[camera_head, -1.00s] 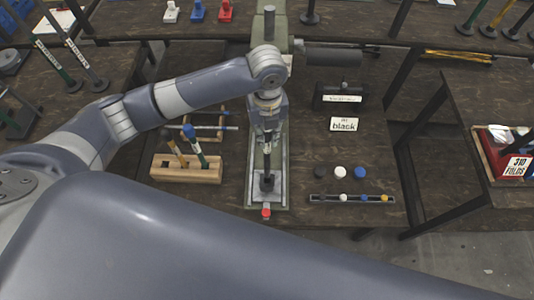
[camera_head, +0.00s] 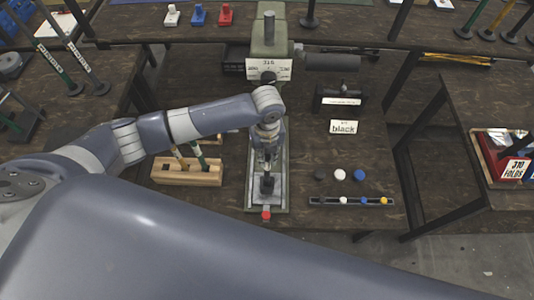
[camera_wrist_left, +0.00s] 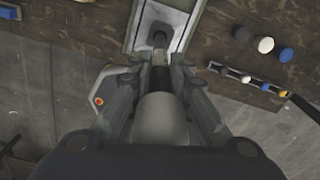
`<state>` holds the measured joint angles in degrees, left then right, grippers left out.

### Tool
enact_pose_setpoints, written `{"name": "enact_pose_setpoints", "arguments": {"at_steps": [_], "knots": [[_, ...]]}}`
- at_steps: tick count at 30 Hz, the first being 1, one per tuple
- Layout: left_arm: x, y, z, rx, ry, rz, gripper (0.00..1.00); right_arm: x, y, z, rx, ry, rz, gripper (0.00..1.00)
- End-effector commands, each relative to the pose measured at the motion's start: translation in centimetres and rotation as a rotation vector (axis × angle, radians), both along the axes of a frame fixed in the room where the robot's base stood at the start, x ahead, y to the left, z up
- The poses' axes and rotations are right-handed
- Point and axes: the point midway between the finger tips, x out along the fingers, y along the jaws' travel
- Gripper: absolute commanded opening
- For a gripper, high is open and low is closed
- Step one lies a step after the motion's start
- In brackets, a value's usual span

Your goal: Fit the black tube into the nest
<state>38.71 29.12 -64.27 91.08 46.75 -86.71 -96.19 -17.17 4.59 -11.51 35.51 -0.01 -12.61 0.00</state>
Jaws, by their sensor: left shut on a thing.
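My left gripper (camera_head: 268,150) points down over the grey plate of the press (camera_head: 281,192) in the head view. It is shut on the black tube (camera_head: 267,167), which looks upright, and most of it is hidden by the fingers. The dark nest (camera_head: 267,186) sits on the plate, just below the tube. In the left wrist view, the gripper (camera_wrist_left: 160,72) holds the dark tube (camera_wrist_left: 161,80) between its fingers, and the nest (camera_wrist_left: 158,38) shows just beyond. I cannot tell whether the tube's lower end touches the nest or is inside it. My right gripper is not in view.
The press head with a white label (camera_head: 268,69) stands behind the gripper. A wooden rack with handled tools (camera_head: 187,175) is at left. At right are a "black" sign (camera_head: 344,127), loose caps (camera_head: 340,172) and a strip of caps (camera_head: 351,200). A red button (camera_head: 266,214) is in front.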

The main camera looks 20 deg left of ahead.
Motion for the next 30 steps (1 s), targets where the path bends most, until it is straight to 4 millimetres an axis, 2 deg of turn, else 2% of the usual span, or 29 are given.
{"name": "enact_pose_setpoints", "arguments": {"at_steps": [2, 3, 5, 14, 18, 23, 30], "knots": [[0.0, 0.0, -0.3, 0.0, 0.0, 0.0, 0.0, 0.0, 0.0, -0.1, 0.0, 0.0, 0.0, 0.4], [0.0, 0.0, -0.2, 0.001, 0.001, 0.0, 0.25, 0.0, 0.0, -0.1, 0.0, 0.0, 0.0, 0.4], [0.0, 0.0, -0.2, 0.001, 0.001, 0.0, 0.36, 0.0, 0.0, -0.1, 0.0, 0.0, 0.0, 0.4], [0.0, 0.0, -0.2, 0.0, 0.0, 0.0, 0.36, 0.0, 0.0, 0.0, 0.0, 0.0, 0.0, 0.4], [0.1, 0.0, 0.7, -0.002, -0.002, -0.001, 0.36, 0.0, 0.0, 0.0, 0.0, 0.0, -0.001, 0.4], [0.1, 0.0, 3.6, -0.002, -0.006, -0.001, 0.36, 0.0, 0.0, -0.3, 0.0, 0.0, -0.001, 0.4], [0.1, -0.1, 8.7, -0.002, -0.004, -0.001, 0.36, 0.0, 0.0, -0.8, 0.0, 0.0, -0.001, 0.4]]}}
